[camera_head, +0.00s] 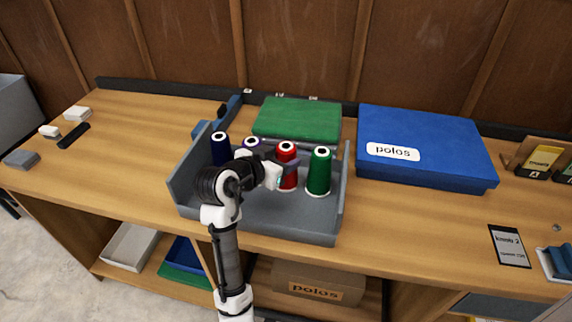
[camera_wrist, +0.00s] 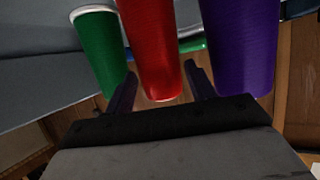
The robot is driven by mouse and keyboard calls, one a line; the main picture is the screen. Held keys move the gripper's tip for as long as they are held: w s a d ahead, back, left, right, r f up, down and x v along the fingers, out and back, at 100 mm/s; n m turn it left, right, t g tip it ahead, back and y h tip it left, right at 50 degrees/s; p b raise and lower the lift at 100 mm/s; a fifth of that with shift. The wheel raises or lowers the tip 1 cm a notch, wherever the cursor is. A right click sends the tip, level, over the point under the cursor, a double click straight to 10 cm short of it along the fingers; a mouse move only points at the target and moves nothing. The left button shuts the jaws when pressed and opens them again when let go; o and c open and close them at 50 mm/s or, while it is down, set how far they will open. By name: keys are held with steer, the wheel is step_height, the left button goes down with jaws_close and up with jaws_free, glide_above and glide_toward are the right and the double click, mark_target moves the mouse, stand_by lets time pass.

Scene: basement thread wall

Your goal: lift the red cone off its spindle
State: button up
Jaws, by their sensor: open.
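The red cone (camera_head: 289,152) stands upright in a grey tray (camera_head: 290,227), between the green cone (camera_head: 319,172) and the purple cone (camera_head: 252,142). My gripper (camera_head: 279,175) is low at the front of the red cone and hides part of it. In the wrist view, my open fingers (camera_wrist: 158,80) lie on either side of the red cone (camera_wrist: 151,40), with gaps showing near the fingers. The green cone (camera_wrist: 97,48) is outside the left finger and the purple cone (camera_wrist: 240,45) outside the right one. The spindle under the red cone is hidden.
A navy cone (camera_head: 219,148) stands at the tray's left, beside the partly hidden purple one. A green box (camera_head: 298,119) lies behind the tray, and a blue box (camera_head: 430,145) lies to its right. The tray's raised side walls flank the cones.

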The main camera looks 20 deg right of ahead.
steer(key=shift+x, duration=1.35)
steer(key=c, duration=0.8)
steer(key=shift+r, duration=0.1)
step_height(320, 180, up, 20)
steer(key=shift+f, duration=0.1)
